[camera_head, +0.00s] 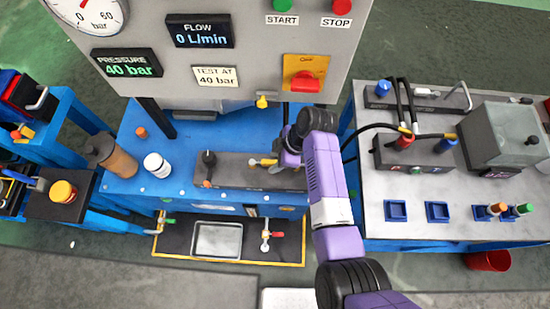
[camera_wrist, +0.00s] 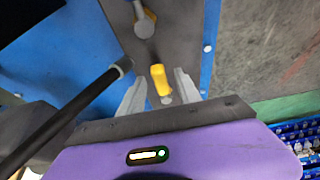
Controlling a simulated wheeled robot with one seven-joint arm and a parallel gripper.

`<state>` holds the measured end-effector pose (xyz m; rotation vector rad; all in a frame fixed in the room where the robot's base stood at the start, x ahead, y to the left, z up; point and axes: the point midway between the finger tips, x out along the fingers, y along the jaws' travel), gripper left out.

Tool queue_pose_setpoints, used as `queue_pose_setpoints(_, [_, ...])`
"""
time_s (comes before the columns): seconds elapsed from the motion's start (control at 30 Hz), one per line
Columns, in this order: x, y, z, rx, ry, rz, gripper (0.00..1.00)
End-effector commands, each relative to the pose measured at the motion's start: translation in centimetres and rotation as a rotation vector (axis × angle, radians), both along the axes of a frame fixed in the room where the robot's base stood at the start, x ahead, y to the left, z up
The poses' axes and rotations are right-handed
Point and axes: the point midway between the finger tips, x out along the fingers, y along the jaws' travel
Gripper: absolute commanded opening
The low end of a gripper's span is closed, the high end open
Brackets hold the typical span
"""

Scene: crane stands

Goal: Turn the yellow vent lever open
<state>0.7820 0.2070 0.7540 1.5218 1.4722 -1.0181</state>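A yellow lever (camera_wrist: 160,79) on the dark grey valve block (camera_wrist: 125,20) stands between my gripper's fingers in the wrist view. My gripper (camera_wrist: 159,90) is open, with gaps on both sides of the lever. In the head view, a yellow handle (camera_head: 260,162) shows on the valve block (camera_head: 232,170), just left of my gripper (camera_head: 281,163). My gripper partly hides the block's right end there. I cannot tell which lever is labelled vent.
A dark rod (camera_wrist: 70,115) lies left of my gripper. The gauge panel (camera_head: 250,45) stands behind the block and reads 40 bar and 0 L/min. A white-capped bottle (camera_head: 157,165) stands left on the blue bench (camera_head: 180,187). A grey fixture table (camera_head: 460,215) is at right.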

Motion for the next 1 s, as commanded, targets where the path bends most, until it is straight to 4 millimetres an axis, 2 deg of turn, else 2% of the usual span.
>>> queue_pose_setpoints(0.27, [0.0, 0.09, -0.16, 0.0, 0.0, 0.0, 0.4])
queue_pose_setpoints(0.5, [0.01, 0.08, -0.14, 0.0, 0.0, 0.0, 0.0])
queue_pose_setpoints(1.0, [-0.01, 0.08, -0.12, 0.0, 0.0, 0.0, 0.0])
